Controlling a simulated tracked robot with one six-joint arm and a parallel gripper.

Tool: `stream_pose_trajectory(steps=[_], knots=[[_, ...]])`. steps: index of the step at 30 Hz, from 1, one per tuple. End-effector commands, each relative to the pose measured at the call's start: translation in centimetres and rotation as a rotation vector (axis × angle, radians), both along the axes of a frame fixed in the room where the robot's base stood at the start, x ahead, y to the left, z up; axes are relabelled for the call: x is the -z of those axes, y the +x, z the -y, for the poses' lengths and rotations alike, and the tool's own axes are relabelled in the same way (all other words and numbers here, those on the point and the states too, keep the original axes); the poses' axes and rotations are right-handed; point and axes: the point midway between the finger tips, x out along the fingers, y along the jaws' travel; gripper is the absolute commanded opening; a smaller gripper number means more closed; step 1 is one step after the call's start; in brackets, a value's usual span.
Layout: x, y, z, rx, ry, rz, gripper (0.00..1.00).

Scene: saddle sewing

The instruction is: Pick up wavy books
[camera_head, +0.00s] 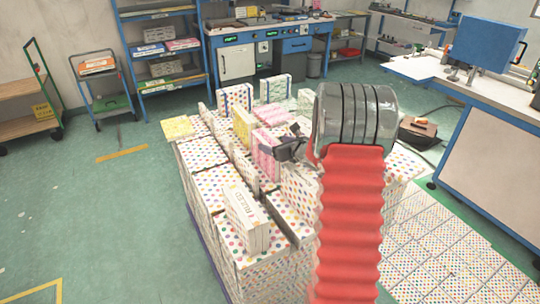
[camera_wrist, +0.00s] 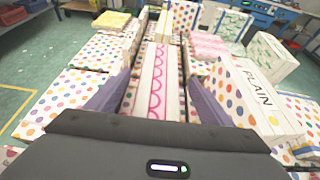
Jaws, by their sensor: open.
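A white book with a pink wavy line (camera_wrist: 158,75) lies between the two fingers of my gripper (camera_wrist: 155,98) in the wrist view. In the head view a pink-marked book (camera_head: 264,163) stands upright on the dotted stack, just left of my gripper (camera_head: 284,150). My gripper is open, with one finger on each side of the wavy book. I cannot tell whether the fingers touch it. Pink-patterned books (camera_head: 272,115) lie flat farther back and also show in the wrist view (camera_wrist: 209,46); their pattern is too small to read.
The dotted boxes (camera_head: 215,185) form a large stack. A white lettered book (camera_head: 246,220) stands at its front. A dotted block marked PLAIN (camera_wrist: 252,95) is close right of my fingers. Yellow books (camera_head: 177,128) lie at the left corner. Green floor (camera_head: 90,215) is clear at left.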

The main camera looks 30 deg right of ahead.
Motion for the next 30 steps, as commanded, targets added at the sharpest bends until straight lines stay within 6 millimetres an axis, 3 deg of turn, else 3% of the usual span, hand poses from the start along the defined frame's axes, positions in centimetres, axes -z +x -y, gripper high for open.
stream_pose_trajectory(steps=[11, 24, 30], knots=[[0.1, 0.2, 0.0, 0.000, 0.000, 0.000, 0.74], [2.0, 4.4, 0.1, 0.000, 0.000, 0.000, 0.74], [2.1, 4.8, 0.2, 0.001, 0.001, 0.000, 0.74]])
